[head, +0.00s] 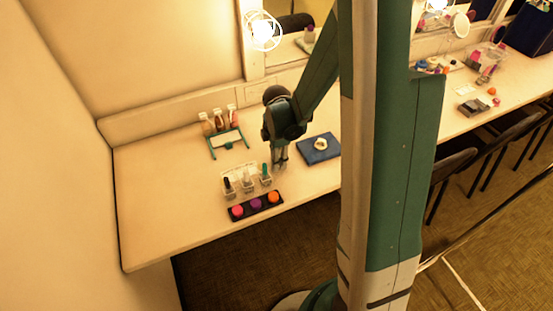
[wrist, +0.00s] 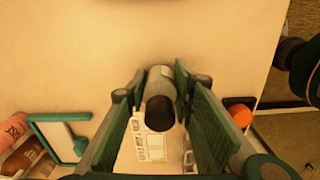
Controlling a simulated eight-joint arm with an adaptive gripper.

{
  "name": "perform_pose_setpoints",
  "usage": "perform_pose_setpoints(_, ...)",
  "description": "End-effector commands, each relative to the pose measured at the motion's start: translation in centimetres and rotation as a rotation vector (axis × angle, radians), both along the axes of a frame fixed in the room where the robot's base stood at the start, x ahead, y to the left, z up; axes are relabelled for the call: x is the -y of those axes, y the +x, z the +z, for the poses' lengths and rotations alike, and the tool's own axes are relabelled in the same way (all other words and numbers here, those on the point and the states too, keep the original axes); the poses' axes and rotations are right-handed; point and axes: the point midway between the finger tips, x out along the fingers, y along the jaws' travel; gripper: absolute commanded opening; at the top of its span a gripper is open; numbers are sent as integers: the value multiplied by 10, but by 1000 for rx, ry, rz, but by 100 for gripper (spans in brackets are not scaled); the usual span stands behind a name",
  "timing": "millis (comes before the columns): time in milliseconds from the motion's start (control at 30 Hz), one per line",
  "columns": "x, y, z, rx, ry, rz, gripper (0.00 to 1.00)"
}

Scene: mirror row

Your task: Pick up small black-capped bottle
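My gripper (head: 279,166) points down at the table, to the right of the small bottle stand. In the wrist view, my gripper (wrist: 160,74) has its fingertips close against both sides of a small black-capped bottle (wrist: 161,113). Its dark cap faces the camera and its pale body lies between the fingers. I cannot tell whether it is clear of the table. In the head view this bottle cannot be made out. Another bottle with a black cap (head: 228,186) stands in the clear stand, beside a pale-capped one and a teal-capped one (head: 265,170).
A dark tray (head: 255,207) with orange, purple and pink pots lies in front of the stand. A teal frame (head: 228,146) and several bottles (head: 218,120) are behind left. A blue mat (head: 320,155) lies to the right. The table's left front is clear.

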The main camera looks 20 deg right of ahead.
Motion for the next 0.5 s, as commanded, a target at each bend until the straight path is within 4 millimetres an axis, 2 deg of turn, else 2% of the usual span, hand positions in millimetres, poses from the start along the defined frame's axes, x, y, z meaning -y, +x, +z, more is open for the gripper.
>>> perform_pose_setpoints(500, 0, 0, 7, 0, 0, 0, 11)
